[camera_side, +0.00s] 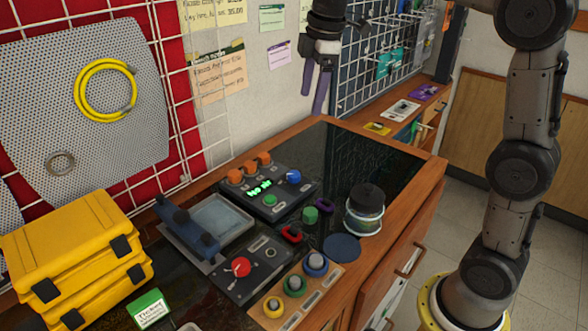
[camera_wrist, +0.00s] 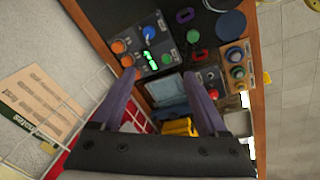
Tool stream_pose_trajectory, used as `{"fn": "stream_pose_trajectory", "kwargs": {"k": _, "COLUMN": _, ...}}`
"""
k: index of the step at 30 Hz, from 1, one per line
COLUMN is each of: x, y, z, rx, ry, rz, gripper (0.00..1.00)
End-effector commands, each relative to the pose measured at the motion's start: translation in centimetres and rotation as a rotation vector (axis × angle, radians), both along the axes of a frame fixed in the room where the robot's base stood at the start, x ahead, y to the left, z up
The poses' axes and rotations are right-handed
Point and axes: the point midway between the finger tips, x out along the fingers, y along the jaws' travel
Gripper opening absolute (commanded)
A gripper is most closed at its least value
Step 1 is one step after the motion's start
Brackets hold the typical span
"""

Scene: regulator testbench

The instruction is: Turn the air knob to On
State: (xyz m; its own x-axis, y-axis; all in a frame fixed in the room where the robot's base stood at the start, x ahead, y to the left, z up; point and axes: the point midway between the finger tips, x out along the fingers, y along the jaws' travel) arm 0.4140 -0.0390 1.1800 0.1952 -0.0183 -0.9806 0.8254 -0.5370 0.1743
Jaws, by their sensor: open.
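A dark control box (camera_side: 296,200) on the bench has a green-lit display (camera_side: 259,189) that seems to read "No air". It carries several orange knobs (camera_side: 250,167), a blue knob (camera_side: 294,176) and a green knob (camera_side: 270,200). In front is a grey panel (camera_side: 262,270) with a red knob (camera_side: 238,267). I cannot read the labels, so I cannot tell which knob is for air. My gripper (camera_side: 312,104) is open and empty, high above the bench near the wall. In the wrist view the control box (camera_wrist: 163,36) lies beyond its fingertips (camera_wrist: 158,78).
A jar (camera_side: 365,212), a wooden block with several knobs (camera_side: 300,299) and yellow cases (camera_side: 75,250) stand around. The dark bench top behind the jar is clear.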

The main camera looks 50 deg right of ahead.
Motion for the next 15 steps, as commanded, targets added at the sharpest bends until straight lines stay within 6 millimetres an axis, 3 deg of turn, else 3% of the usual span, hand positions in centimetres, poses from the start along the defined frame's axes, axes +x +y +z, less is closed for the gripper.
{"fn": "stream_pose_trajectory", "kwargs": {"k": 3, "x": 3.9, "y": -1.2, "z": -3.0, "rx": 0.001, "ry": 0.064, "rz": 0.015, "gripper": 0.77}}
{"fn": "stream_pose_trajectory", "kwargs": {"k": 6, "x": 6.2, "y": -2.1, "z": -5.7, "rx": 0.006, "ry": 0.107, "rz": 0.003, "gripper": 0.77}}
{"fn": "stream_pose_trajectory", "kwargs": {"k": 12, "x": 7.7, "y": -3.1, "z": -10.0, "rx": 0.018, "ry": 0.183, "rz": -0.014, "gripper": 0.77}}
{"fn": "stream_pose_trajectory", "kwargs": {"k": 15, "x": 7.7, "y": -3.3, "z": -10.9, "rx": 0.021, "ry": 0.198, "rz": -0.018, "gripper": 0.77}}
